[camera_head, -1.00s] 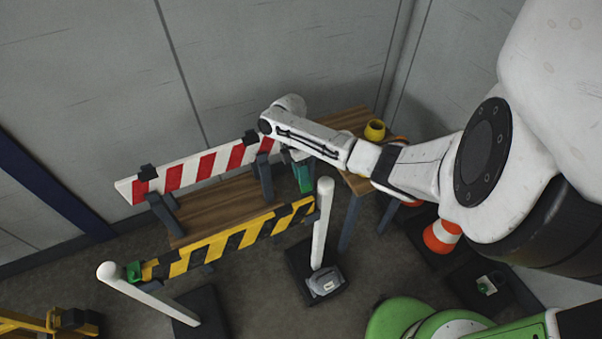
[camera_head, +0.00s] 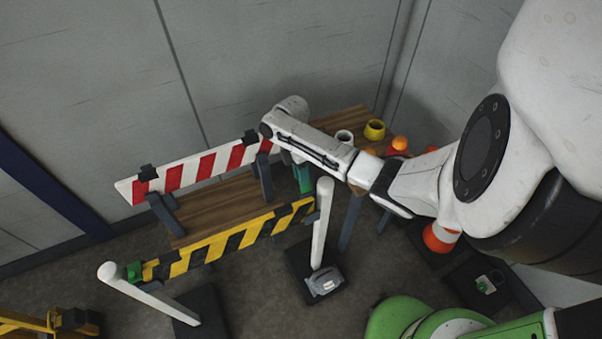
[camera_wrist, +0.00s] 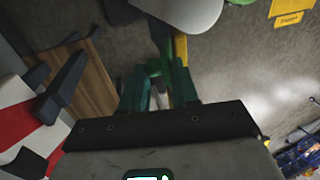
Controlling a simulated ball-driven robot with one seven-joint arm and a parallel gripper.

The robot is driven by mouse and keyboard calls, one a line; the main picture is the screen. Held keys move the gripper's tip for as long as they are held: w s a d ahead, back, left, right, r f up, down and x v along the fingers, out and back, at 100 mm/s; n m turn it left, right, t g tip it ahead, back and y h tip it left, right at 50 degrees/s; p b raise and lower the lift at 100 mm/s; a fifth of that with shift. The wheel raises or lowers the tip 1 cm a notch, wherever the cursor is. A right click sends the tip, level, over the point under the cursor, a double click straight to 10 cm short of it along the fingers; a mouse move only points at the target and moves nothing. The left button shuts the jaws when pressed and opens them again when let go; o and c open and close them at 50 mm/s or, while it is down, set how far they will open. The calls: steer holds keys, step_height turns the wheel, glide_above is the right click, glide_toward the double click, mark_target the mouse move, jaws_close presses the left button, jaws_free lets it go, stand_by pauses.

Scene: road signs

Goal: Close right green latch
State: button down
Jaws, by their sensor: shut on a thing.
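A yellow-and-black striped barrier (camera_head: 232,240) spans two white posts. The right post (camera_head: 321,222) stands upright with its top just beside my gripper (camera_head: 303,181). In the wrist view, my gripper (camera_wrist: 158,88) has its dark green fingers around the right green latch (camera_wrist: 154,68), at the yellow end of the barrier (camera_wrist: 180,48). The fingers look shut on the latch; they hide much of it, so I cannot tell its exact angle. The left green latch (camera_head: 133,271) sits at the top of the left post (camera_head: 150,295).
A second table to the right holds a yellow cup (camera_head: 375,130), a white cup (camera_head: 344,137) and an orange object (camera_head: 399,143). An orange-and-white cone (camera_head: 440,237) stands right. Grey walls close the back.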

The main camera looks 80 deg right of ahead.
mark_target(304, 188)
steer(key=shift+s+a+r+t+h+p, duration=0.15)
steer(key=shift+r+t+h+p, duration=0.2)
steer(key=shift+t+h, duration=0.3)
steer(key=shift+s+a+r+t+h, duration=0.15)
steer(key=shift+s+a+t+h, duration=0.25)
steer(key=shift+a+t+h, duration=0.25)
stand_by(1.4)
steer(key=shift+s+a+t+h, duration=0.4)
steer(key=shift+t+h, duration=0.25)
steer(key=shift+h, duration=0.2)
steer(key=shift+s+a+t+h, duration=0.3)
steer(key=shift+a+t+h, duration=0.15)
steer(key=shift+t+h, duration=0.3)
steer(key=shift+b, duration=0.35)
steer(key=shift+s+a+h, duration=0.2)
steer(key=shift+a+h, duration=0.05)
steer(key=shift+h, duration=0.15)
steer(key=shift+s+a+f+t+h+b, duration=0.15)
steer(key=shift+s+a+t+h+b, duration=0.15)
steer(key=shift+t+h+b, duration=0.35)
steer(key=shift+s+a+f+t+h+b, duration=0.15)
steer(key=shift+a+t+h+b, duration=0.15)
steer(key=shift+b, duration=0.55)
steer(key=shift+s+a+f+t+h+b, duration=0.35)
steer(key=shift+t+h+b, duration=0.4)
steer(key=shift+b, duration=0.8)
steer(key=shift+s+a+f+t+h+b, duration=0.25)
steer(key=shift+t+h+b, duration=0.4)
steer(key=shift+b, duration=0.85)
